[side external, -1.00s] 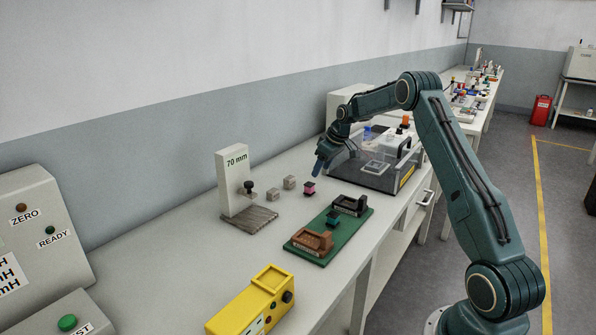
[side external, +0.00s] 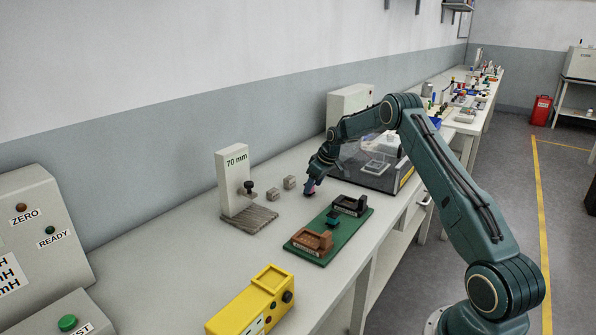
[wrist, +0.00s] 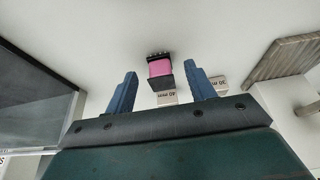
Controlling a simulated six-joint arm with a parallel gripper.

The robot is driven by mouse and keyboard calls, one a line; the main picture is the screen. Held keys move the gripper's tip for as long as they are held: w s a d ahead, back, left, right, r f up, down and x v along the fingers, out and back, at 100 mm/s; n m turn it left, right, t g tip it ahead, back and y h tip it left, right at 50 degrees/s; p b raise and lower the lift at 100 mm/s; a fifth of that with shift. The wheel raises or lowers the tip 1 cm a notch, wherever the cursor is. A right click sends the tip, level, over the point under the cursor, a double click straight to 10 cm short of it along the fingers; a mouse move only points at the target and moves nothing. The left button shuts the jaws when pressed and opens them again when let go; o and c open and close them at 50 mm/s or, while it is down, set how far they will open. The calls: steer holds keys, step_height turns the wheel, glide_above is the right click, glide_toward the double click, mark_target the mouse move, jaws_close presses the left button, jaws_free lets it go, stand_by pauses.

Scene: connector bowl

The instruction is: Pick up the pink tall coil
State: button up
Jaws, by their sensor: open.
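The pink tall coil (wrist: 160,67), a pink winding between black end plates with a row of pins, stands on the bench in the wrist view. It lies between the lines of my two fingers, nearer the left-right middle. My gripper (wrist: 160,74) is open, one blue finger to each side with clear gaps. In the side external view my gripper (side external: 313,180) is low at the coil (side external: 309,189), and its fingers hide most of it. I cannot tell whether a finger touches it.
Two small grey blocks, marked 40 mm (wrist: 167,97) and 30 mm (wrist: 218,82), stand close by. A 70 mm post (side external: 232,180) is to the left. A green board (side external: 308,256) with brown and black holders lies in front; a clear-walled box (side external: 372,175) stands behind right.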

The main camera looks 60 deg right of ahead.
steer(key=shift+x, duration=1.05)
steer(key=c, duration=1.1)
steer(key=shift+o, duration=0.2)
steer(key=shift+r, duration=0.15)
step_height(320, 180, up, 20)
steer(key=shift+a, duration=0.1)
